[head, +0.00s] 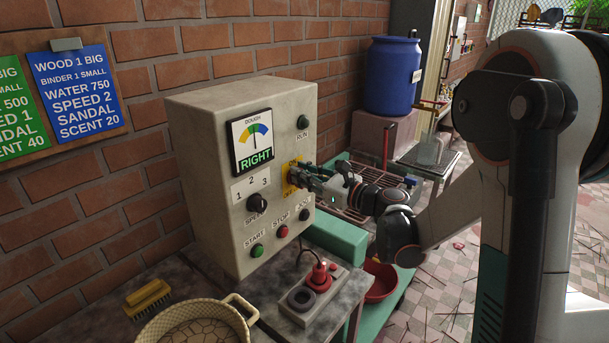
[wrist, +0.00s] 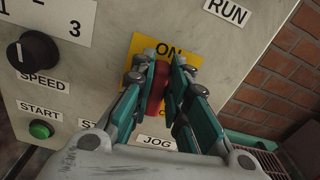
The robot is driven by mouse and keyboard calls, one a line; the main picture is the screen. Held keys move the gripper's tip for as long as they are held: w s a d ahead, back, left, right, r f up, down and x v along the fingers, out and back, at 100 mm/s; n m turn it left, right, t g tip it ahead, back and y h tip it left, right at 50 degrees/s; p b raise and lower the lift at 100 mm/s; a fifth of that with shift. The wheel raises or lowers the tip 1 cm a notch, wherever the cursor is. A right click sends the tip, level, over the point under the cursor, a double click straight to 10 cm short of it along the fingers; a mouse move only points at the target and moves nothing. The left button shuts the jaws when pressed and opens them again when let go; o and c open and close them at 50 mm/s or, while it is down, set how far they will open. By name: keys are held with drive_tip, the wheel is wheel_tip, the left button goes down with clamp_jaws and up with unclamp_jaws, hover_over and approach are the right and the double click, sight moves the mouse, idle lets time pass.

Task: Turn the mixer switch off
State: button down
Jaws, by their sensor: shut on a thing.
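The mixer switch is a red handle (wrist: 158,90) on a yellow plate (wrist: 136,47) on the front of the grey control box (head: 215,115). ON is printed at the top of the plate, and the handle lies roughly upright in the wrist view, its upper end near ON. Other lettering on the plate is mostly hidden by my fingers. My gripper (wrist: 166,76) has its teal fingers on both sides of the handle, shut on it. In the head view my gripper (head: 304,177) covers the handle, and part of the yellow plate (head: 287,188) shows.
Around the switch are the speed knob (head: 257,203), green start button (head: 257,251), red stop button (head: 282,232) and jog button (head: 305,214). A dough gauge (head: 253,139) reads RIGHT. Below stand a woven basket (head: 195,325) and a small red-topped device (head: 319,278).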

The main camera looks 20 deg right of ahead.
drive_tip(key=shift+s+a+f+n+b, duration=0.2)
drive_tip(key=shift+f+n+b, duration=0.2)
drive_tip(key=shift+n, duration=2.35)
drive_tip(key=shift+s+a+f+n+b, duration=0.15)
drive_tip(key=shift+a+f+n+b, duration=0.2)
drive_tip(key=shift+n, duration=2.35)
drive_tip(key=shift+s+a+f+n+b, duration=0.2)
drive_tip(key=shift+n+b, duration=0.25)
drive_tip(key=shift+n, duration=2.3)
drive_tip(key=shift+d+f, duration=0.1)
drive_tip(key=c, duration=1.6)
unclamp_jaws()
drive_tip(key=shift+o, duration=0.2)
drive_tip(key=v, duration=1.2)
